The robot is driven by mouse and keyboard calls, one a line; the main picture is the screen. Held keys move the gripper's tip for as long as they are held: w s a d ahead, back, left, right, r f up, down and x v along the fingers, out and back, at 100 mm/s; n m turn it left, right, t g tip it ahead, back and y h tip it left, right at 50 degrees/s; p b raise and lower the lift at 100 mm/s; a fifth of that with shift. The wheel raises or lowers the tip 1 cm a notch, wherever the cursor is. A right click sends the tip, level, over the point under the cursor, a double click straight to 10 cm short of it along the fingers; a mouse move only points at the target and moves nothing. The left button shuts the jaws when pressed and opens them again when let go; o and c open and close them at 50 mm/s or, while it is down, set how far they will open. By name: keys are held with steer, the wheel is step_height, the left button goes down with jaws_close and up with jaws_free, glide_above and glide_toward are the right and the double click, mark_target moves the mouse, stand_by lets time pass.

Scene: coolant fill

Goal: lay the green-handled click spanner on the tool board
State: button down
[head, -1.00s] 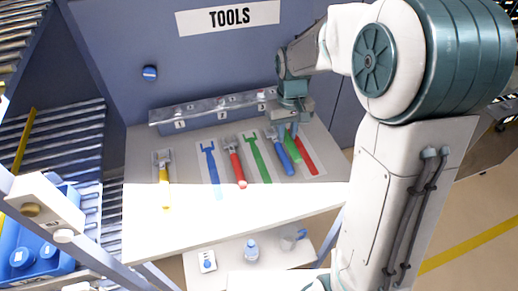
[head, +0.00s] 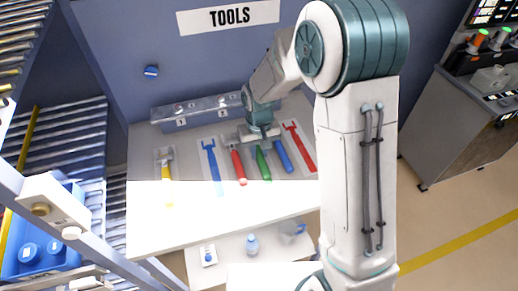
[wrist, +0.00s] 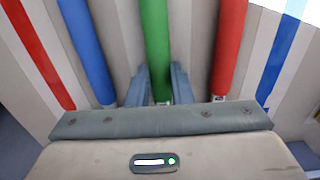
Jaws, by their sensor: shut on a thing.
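My gripper (head: 260,138) is shut on the green-handled click spanner (head: 263,163). In the wrist view, its green handle (wrist: 155,45) stands out between the two fingers (wrist: 158,88). The gripper is low over the tool board (head: 226,181), and the handle lies along the green painted strip's place. The strip is hidden beneath it. The spanner's head is hidden by my gripper. I cannot tell whether the spanner touches the board.
A red-handled spanner (head: 238,165) and a blue-handled spanner (head: 283,155) lie close on either side. A yellow-handled spanner (head: 166,165) lies farther left. The blue outline (head: 212,166) and red outline (head: 300,148) are empty. A numbered rack (head: 200,112) stands behind.

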mark_target(259, 153)
steer(key=shift+f, duration=0.2)
steer(key=c, duration=1.3)
jaws_free()
steer(key=shift+r, duration=0.15)
step_height(259, 153, up, 12)
steer(key=b, duration=0.1)
steer(key=s+d+r+m+t, duration=0.1)
steer(key=s+d+r, duration=0.1)
steer(key=s+d, duration=0.5)
steer(key=s+d+r+m+t, duration=0.2)
steer(key=s+d, duration=0.5)
steer(key=s, duration=0.5)
steer(key=shift+s+r, duration=0.15)
steer(key=shift+r, duration=0.3)
